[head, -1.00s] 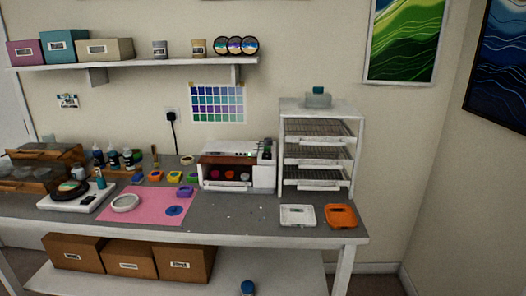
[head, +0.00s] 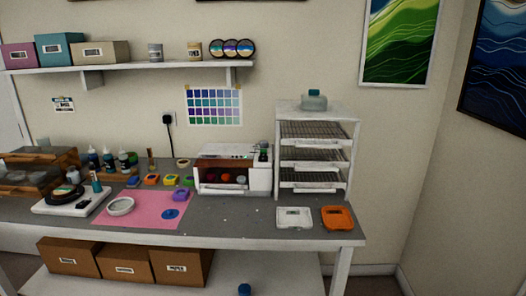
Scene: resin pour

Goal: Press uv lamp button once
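The UV lamp looks to be the white box-shaped unit (head: 262,179) with an open brown-edged front, standing on the grey workbench (head: 245,222). Several small coloured round pieces sit inside it. Its right side has a white panel with small dark details near the top; I cannot make out which one is the button. Neither of my grippers is in the head view.
A white rack (head: 352,150) with wire shelves stands right of the lamp, a bottle (head: 313,100) on top. A white tray (head: 294,217) and an orange tray (head: 337,218) lie in front of it. A pink mat (head: 140,219) lies left. The bench front before the lamp is mostly clear.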

